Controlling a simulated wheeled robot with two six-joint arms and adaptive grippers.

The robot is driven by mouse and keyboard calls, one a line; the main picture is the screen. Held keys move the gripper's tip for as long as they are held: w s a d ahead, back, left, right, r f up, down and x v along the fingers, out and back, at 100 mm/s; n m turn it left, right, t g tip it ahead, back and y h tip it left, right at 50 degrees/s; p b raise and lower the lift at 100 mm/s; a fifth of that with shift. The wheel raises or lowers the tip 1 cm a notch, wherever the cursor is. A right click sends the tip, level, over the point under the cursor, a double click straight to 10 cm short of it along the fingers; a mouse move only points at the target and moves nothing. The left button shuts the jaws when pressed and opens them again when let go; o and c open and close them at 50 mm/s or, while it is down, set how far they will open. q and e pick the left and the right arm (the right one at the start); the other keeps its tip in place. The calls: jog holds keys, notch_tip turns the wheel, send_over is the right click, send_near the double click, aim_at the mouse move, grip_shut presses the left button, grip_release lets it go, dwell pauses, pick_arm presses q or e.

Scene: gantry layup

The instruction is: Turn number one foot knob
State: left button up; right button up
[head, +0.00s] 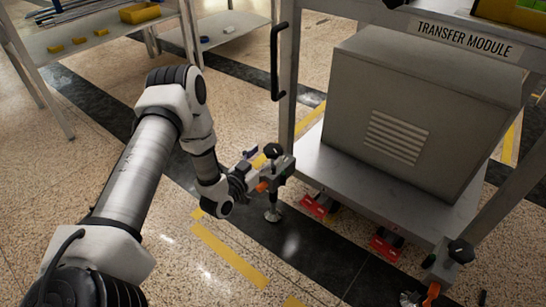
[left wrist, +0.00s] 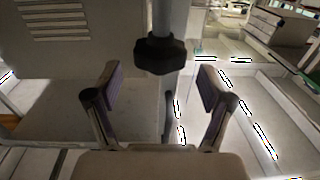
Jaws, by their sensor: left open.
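A black lobed foot knob (head: 273,150) sits on a foot bracket at the near-left leg of the transfer module frame (head: 460,38). The foot's round pad (head: 272,214) stands on the floor below it. My left gripper (head: 256,172) is at this bracket, close to the knob and partly hidden among the parts. In the left wrist view the knob (left wrist: 160,55) hangs in the middle on a grey post, and my open left gripper (left wrist: 158,82) has one finger on each side, apart from it. A second black foot knob (head: 460,251) is at the right. I see no number on either knob.
A large grey box (head: 405,110) with vents stands on the module's lower shelf (head: 335,170). Red caster parts (head: 318,205) sit under the shelf edge. A black handle (head: 278,60) is on the left post. A table with yellow bins (head: 140,13) is at the back left. Floor left of the module is clear.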

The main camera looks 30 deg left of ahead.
pick_arm(q)
jog(key=w, duration=0.2)
jog(key=w+b, duration=0.1)
jog(key=shift+f, duration=0.25)
jog(key=shift+w+r, duration=0.15)
jog(key=shift+w, duration=0.3)
jog(key=c, duration=1.2)
jog(key=shift+o, duration=0.2)
pick_arm(e)
notch_tip(320, 180, down, 2)
pick_arm(q)
jog(key=shift+r, duration=0.1)
pick_arm(e)
jog(key=shift+r, duration=0.15)
